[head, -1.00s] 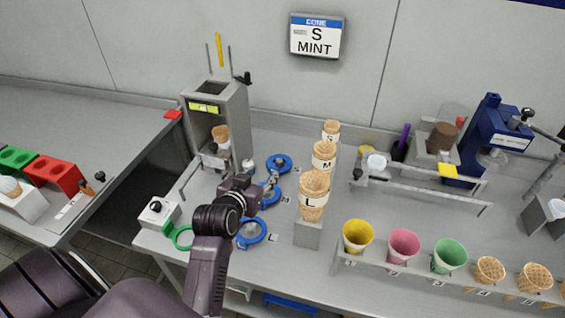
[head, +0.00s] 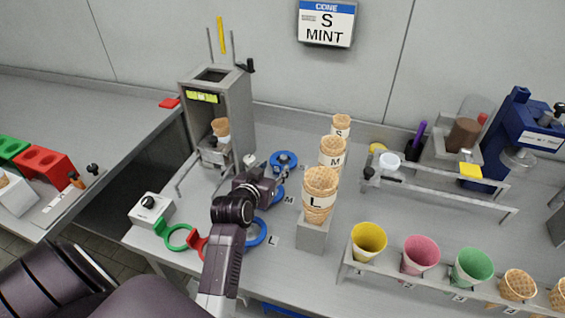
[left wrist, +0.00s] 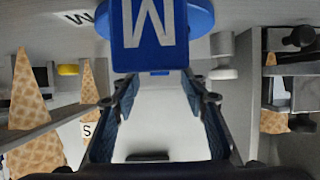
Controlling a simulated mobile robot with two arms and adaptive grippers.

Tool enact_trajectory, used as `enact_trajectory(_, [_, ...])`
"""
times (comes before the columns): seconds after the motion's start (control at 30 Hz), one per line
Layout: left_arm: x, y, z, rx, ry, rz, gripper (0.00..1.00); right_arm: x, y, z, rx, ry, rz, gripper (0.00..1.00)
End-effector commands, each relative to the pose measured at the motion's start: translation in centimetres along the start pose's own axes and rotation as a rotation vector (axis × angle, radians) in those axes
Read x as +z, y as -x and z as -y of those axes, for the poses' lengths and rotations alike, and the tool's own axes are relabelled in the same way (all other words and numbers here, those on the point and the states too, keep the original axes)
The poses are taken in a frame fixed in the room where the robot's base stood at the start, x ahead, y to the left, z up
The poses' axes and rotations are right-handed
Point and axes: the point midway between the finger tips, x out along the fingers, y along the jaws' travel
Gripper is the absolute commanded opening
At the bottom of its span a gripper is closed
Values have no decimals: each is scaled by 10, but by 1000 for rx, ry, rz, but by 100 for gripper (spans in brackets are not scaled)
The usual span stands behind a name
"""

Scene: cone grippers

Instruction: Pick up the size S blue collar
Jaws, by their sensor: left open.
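The size S blue collar (head: 284,161) lies on the counter at the back of a row of blue rings, just beyond my left gripper (head: 268,182). The M collar (head: 279,196) is partly hidden by that gripper. The L collar (head: 257,238) lies nearer the front, partly behind my arm. My left gripper is open. In the left wrist view, a blue tab marked M (left wrist: 150,38) is at the top, above the open fingers (left wrist: 160,90). Nothing shows held between the fingers. My right gripper is out of view.
A stand (head: 313,232) with S, M and L cones is right of the collars. A grey dispenser (head: 236,105) holding a cone is behind left. Green (head: 172,238) and red (head: 197,246) ring tools lie front left. A rack of colored cups (head: 420,258) fills the front right.

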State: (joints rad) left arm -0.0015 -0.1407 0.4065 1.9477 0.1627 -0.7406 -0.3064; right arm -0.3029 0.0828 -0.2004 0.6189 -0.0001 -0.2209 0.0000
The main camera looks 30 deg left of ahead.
Motion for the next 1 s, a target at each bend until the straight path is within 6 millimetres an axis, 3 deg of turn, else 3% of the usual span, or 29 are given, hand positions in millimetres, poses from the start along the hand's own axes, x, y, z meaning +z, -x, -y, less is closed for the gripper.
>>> enact_trajectory(0.3, [-1, -37, 0, 1, 0, 0, 41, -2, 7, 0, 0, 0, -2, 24])
enact_trajectory(0.67, [0, -42, 0, 0, -1, 0, 40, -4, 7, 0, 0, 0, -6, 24])
enact_trajectory(1.0, [0, -42, 0, 1, -1, 0, 2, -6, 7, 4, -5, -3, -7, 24])
